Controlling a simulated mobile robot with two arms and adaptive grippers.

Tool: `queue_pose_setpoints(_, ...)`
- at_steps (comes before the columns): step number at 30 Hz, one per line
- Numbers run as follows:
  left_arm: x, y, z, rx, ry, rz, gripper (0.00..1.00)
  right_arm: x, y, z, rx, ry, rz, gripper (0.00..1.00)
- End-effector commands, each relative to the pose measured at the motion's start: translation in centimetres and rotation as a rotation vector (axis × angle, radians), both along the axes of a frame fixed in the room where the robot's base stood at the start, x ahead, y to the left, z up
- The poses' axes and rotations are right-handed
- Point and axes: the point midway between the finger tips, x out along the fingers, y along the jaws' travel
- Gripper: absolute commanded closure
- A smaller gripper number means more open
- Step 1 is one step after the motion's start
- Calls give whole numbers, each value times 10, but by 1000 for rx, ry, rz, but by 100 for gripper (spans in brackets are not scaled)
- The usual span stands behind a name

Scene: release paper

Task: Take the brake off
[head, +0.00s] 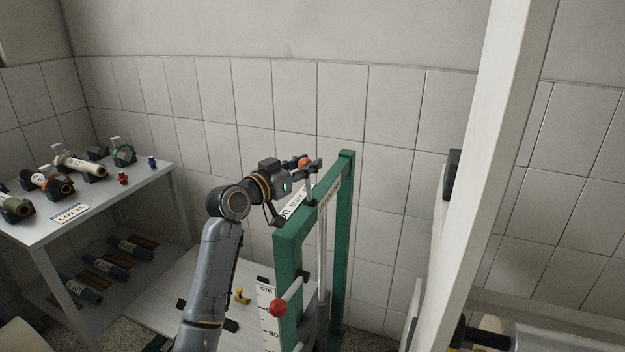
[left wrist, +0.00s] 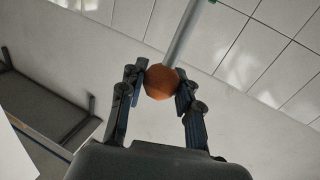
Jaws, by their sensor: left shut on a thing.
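An orange ball knob (head: 304,162) sits at the end of a grey rod by the top of a green frame (head: 343,240). My left gripper (head: 299,163) is at the top of this frame, shut on the orange knob. In the left wrist view the orange knob (left wrist: 161,82) is between the two fingertips of my left gripper (left wrist: 162,86), and the grey rod (left wrist: 190,32) runs up from it. A second knob, red (head: 277,308), sticks out on a lever low at the frame's front. My right gripper is not in view.
A grey table (head: 100,198) at the left bears several rolls in dark holders, with more rolls on its lower shelf. A yellow piece (head: 241,296) lies on a low pale surface behind my left arm. A pale post (head: 497,170) stands at the right.

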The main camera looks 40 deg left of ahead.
Motion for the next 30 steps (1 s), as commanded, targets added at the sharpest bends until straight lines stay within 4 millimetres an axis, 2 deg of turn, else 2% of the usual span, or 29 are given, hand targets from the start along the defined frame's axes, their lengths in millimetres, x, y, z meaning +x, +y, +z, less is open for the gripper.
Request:
queue_pose_setpoints(1,5,6,5,7,-14,4,100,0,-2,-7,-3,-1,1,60)
queue_pose_setpoints(7,27,12,8,3,-14,1,100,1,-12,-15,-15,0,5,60)
queue_pose_setpoints(15,51,19,9,-5,30,4,100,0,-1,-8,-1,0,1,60)
queue_pose_setpoints(21,59,21,2,-28,117,5,100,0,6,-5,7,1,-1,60)
queue_pose_setpoints(30,61,22,-2,-29,118,5,100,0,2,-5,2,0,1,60)
